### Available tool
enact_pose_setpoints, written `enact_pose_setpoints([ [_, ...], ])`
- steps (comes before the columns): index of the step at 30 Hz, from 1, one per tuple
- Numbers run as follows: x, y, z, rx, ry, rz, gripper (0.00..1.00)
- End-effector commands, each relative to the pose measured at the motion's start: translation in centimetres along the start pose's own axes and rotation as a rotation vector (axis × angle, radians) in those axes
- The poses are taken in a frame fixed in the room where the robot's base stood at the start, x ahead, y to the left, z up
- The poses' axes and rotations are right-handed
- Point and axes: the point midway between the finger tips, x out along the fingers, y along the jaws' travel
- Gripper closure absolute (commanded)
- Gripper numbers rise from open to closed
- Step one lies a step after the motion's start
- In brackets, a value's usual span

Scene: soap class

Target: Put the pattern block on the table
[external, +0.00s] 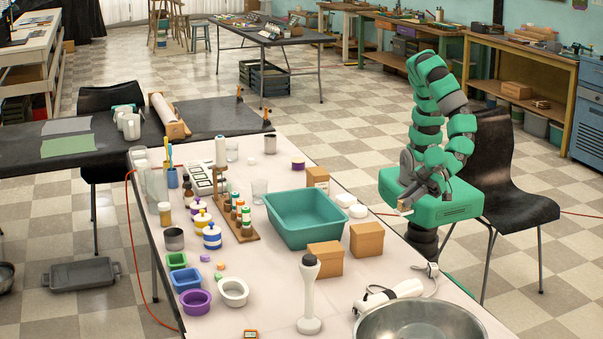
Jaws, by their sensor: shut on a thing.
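My gripper (408,203) is low in front of my green base, just right of the long table's right edge in the picture. It is shut on a small pale tan block (404,210), which I take to be the pattern block. The fingers partly hide it, and its pattern is too small to make out. The long pale table (362,288) runs through the middle of the view. The block appears apart from the tabletop; its exact height above it I cannot tell.
Two white pieces (358,211) and cardboard boxes (366,239) stand near the table's right edge, beside a teal tub (305,237). A metal bowl (420,322), a white handheld device (392,294) and a white-handled tool (309,300) are nearer. Some bare tabletop shows between the boxes and device.

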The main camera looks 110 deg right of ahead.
Motion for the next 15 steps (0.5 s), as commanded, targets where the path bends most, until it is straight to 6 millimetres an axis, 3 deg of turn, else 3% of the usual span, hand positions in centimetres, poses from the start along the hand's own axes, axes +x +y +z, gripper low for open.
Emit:
enact_pose_setpoints([
  [1,-1.4,-1.3,0.7,-0.02,0.0,-0.038,1.0],
  [6,-4.7,-4.1,2.5,-0.07,-0.003,-0.13,1.0],
  [14,-8.7,-6.9,4.6,-0.126,-0.007,-0.234,1.0],
  [15,-8.2,-6.8,5.2,-0.128,-0.007,-0.23,1.0],
])
